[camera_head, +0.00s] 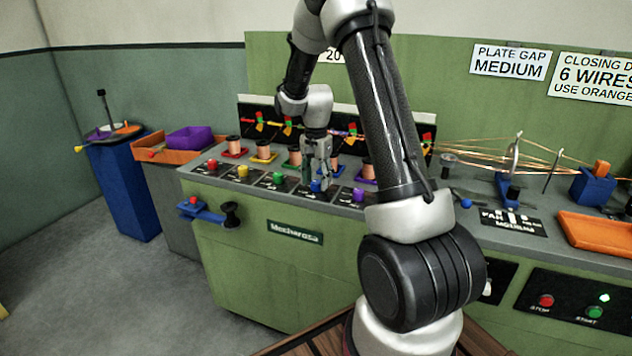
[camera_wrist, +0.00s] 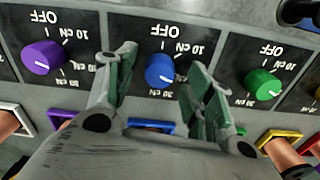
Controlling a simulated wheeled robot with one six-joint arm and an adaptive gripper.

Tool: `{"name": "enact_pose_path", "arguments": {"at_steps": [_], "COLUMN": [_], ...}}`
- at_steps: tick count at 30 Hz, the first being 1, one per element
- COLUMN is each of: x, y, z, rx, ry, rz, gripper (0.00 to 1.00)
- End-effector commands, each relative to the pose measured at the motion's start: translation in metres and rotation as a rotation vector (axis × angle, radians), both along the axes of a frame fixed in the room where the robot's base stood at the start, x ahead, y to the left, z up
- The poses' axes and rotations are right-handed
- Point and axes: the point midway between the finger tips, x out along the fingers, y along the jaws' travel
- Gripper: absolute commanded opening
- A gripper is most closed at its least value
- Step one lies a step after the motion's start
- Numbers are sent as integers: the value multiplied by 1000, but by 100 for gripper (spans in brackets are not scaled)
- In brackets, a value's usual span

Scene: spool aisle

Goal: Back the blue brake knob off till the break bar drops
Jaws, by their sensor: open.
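The blue brake knob (camera_wrist: 159,71) sits on its dark dial plate between the fingers of my gripper (camera_wrist: 162,63) in the wrist view. Its white mark points to the lower right, away from the OFF print at the top, which appears upside down. My gripper is open, with a finger on each side and a visible gap around the knob. In the head view my gripper (camera_head: 318,178) points down over the front row of the bench, and the blue knob (camera_head: 315,186) shows at its tips. The blue lane's break bar cannot be made out behind my arm.
A purple knob (camera_wrist: 42,57) is to the left in the wrist view and a green knob (camera_wrist: 262,84) to the right, close beside my fingers. Copper spools (camera_head: 263,149) stand behind the knobs. A blue bracket with a black knob (camera_head: 231,214) juts from the bench front.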

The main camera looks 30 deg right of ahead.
Motion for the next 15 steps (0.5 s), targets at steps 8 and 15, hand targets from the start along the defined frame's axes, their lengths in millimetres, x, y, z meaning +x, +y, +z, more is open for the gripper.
{"name": "enact_pose_path", "arguments": {"at_steps": [8, 15], "x": [0, 0], "y": [0, 0], "z": [-11, -11], "rx": [0, 0], "ry": [0, 0], "rz": [1, 1], "gripper": [53, 31]}}
